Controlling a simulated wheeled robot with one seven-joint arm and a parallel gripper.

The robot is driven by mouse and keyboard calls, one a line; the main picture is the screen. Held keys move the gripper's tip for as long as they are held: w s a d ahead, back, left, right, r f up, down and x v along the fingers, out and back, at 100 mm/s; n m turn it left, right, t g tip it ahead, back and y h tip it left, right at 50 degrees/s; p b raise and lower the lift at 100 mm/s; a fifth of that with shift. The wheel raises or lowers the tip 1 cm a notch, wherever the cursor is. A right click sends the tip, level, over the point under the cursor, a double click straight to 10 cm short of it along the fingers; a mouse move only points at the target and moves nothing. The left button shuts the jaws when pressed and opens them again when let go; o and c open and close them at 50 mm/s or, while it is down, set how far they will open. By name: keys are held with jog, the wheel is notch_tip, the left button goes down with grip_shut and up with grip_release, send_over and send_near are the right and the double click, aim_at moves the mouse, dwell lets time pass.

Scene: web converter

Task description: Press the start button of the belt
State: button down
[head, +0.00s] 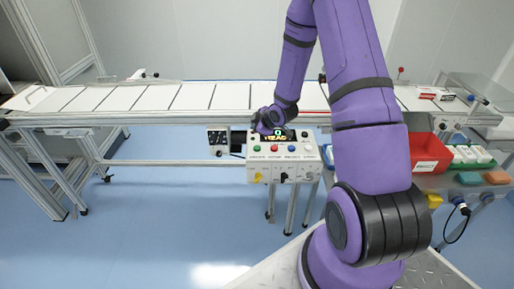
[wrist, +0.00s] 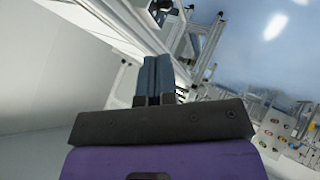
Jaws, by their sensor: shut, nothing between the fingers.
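The control box (head: 283,162) stands in front of the belt in the head view. Its sloping face carries a row of buttons: a green button (head: 257,148) at the left, a red button (head: 274,148) and a blue button (head: 292,148). Their labels are too small to read. A lit display is partly hidden behind my arm's end. My gripper (head: 262,122) appears above and behind the button row, apart from the buttons. In the wrist view my gripper (wrist: 158,62) has its two blue-grey fingers together, with nothing between them. The coloured buttons (wrist: 285,130) show small at the right there.
The white belt (head: 190,97) runs across behind the box. A red bin (head: 428,153) and a tray of white parts (head: 468,155) stand at the right. My arm hides part of the belt. The blue floor at left front is clear.

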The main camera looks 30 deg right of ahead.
aim_at(257, 148)
jog(key=shift+f, duration=3.3)
jog(key=shift+f, duration=0.15)
jog(key=shift+f, duration=0.25)
jog(key=shift+f, duration=0.6)
jog(key=shift+r, duration=0.1)
dwell(0.5)
jog(key=shift+r, duration=3.55)
